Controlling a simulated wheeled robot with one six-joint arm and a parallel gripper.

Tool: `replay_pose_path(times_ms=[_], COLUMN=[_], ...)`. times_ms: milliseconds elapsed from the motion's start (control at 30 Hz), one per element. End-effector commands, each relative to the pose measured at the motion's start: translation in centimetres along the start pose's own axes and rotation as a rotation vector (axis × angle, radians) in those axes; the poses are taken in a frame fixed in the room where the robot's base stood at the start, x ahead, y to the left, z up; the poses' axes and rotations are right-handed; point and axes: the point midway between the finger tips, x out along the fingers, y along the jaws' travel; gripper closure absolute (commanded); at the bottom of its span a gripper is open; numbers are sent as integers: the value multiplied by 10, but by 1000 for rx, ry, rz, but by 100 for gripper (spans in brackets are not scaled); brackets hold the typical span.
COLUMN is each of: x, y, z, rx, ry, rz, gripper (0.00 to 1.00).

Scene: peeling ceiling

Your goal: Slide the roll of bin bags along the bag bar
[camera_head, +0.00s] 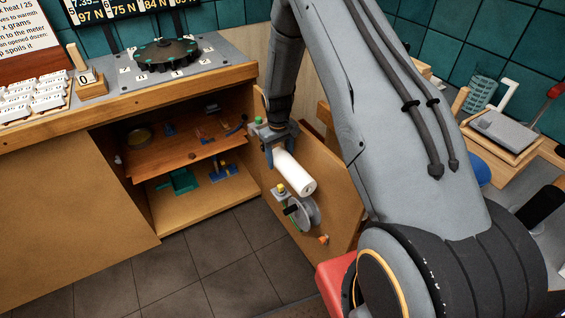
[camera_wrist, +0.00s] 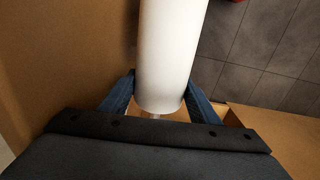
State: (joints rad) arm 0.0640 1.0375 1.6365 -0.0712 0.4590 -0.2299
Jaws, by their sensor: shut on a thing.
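The white roll of bin bags (camera_head: 293,172) lies along the inner face of the open cabinet door (camera_head: 335,200), its near end facing me with a dark centre. In the wrist view the roll (camera_wrist: 170,45) runs from the top edge to between my fingers. My gripper (camera_head: 276,148) is shut on the roll near its far end, one blue finger on each side, seen also in the wrist view (camera_wrist: 160,92). The bag bar is mostly hidden; a small pale piece below the roll's end in the wrist view may be part of it.
A grey reel (camera_head: 304,213) with a yellow-topped block (camera_head: 281,191) sits on the door just below the roll. An orange knob (camera_head: 323,239) is lower. The open cabinet with a wooden shelf (camera_head: 170,160) is left. The tiled floor (camera_head: 210,265) is clear.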

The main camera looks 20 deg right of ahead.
Motion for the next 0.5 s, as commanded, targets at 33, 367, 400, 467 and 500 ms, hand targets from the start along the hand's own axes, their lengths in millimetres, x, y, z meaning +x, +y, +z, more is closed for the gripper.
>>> replay_pose_path(times_ms=[33, 367, 400, 467, 500], x=[1, 1, 1, 0, 0], y=[0, 0, 0, 0, 0], z=[-5, -25, -27, -30, -32], rx=[0, -1, -1, -1, 0], ry=[2, 1, 1, 2, 2], rz=[1, 0, 0, 1, 1], gripper=[84, 84, 84, 84, 84])
